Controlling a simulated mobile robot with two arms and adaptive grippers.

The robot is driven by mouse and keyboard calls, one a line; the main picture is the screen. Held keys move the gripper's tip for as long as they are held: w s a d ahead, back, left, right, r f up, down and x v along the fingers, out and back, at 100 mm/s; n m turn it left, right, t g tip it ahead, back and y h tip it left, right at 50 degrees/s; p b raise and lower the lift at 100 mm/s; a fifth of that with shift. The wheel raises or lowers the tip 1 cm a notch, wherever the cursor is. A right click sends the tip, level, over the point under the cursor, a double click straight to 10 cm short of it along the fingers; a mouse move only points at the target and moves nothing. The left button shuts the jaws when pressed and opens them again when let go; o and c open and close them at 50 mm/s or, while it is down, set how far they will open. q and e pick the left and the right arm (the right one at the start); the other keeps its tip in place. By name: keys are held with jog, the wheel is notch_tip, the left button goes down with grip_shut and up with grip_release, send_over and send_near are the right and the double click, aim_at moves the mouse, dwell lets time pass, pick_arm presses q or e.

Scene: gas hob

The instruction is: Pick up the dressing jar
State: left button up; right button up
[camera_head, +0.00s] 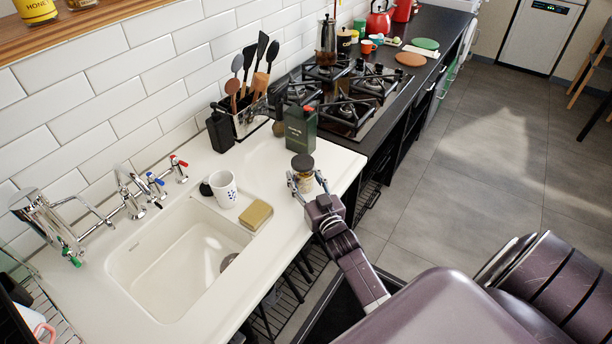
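The dressing jar (304,181), a small jar with a dark round lid, stands upright on the white counter near its front right edge. My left gripper (306,178) is low at the counter with one finger on each side of the jar. The fingers look spread, and the right finger seems a little apart from the glass. Contact on the left side cannot be told. The lower part of the jar is partly hidden by the gripper. My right gripper is not in view.
A dark green tin (300,130) stands just behind the jar, with a utensil holder (250,118) and dark bottle (220,131) beyond. A white cup (223,189) and yellow sponge (256,214) sit left by the sink (175,262). The gas hob (345,100) is behind.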

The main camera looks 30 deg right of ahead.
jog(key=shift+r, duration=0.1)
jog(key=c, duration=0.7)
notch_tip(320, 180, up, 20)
jog(key=p, duration=0.1)
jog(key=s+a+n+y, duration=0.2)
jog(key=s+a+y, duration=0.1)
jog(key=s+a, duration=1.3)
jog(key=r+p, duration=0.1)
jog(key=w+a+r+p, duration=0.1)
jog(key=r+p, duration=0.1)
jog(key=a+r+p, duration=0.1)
jog(key=p, duration=0.1)
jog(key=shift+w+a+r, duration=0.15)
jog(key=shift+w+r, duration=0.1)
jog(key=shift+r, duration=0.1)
